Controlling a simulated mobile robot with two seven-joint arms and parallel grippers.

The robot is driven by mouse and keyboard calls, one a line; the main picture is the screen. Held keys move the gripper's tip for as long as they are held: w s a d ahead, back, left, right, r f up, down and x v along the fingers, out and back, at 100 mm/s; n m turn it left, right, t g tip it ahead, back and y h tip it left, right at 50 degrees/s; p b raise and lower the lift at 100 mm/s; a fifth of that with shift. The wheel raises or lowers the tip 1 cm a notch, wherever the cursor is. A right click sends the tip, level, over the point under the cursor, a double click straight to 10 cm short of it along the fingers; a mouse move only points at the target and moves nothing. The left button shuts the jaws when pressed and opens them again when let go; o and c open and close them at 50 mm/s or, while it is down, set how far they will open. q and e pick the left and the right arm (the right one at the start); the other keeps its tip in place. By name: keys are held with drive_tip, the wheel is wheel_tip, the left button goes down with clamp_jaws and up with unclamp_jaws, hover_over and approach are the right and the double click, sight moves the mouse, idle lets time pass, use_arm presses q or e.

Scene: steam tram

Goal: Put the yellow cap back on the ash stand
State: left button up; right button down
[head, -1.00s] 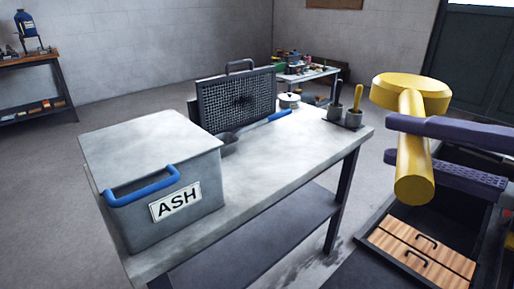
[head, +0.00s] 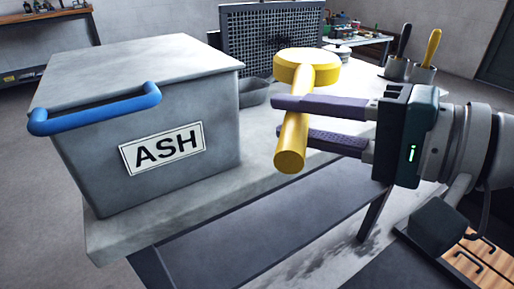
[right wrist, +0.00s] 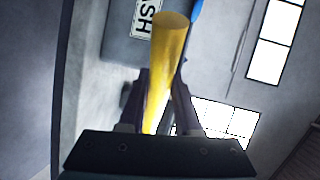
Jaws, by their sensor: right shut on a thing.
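The yellow cap (head: 309,68) has a wide faceted top and a thick round stem pointing down; it is slightly tilted. My right gripper (head: 292,118) is shut on its stem, below the wide top. The cap appears in front of the grey stand (head: 255,178), to the right of the ASH box; its exact height above the top is hard to tell. In the right wrist view the yellow stem (right wrist: 170,40) sits between the two fingers (right wrist: 162,88). The grey box (head: 215,95) labelled ASH has a blue handle. My left gripper is not in view.
A mesh screen (head: 240,35) and a grey scoop pan (head: 255,92) are behind the cap. Cups with a black-handled tool (head: 403,42) and a yellow-handled tool (head: 432,45) stand at the back right.

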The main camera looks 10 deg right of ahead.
wheel_tip(320, 180, down, 12)
drive_tip(key=b, duration=0.7)
drive_tip(key=shift+w, duration=0.1)
drive_tip(key=shift+f, duration=0.1)
drive_tip(key=c, duration=0.6)
unclamp_jaws()
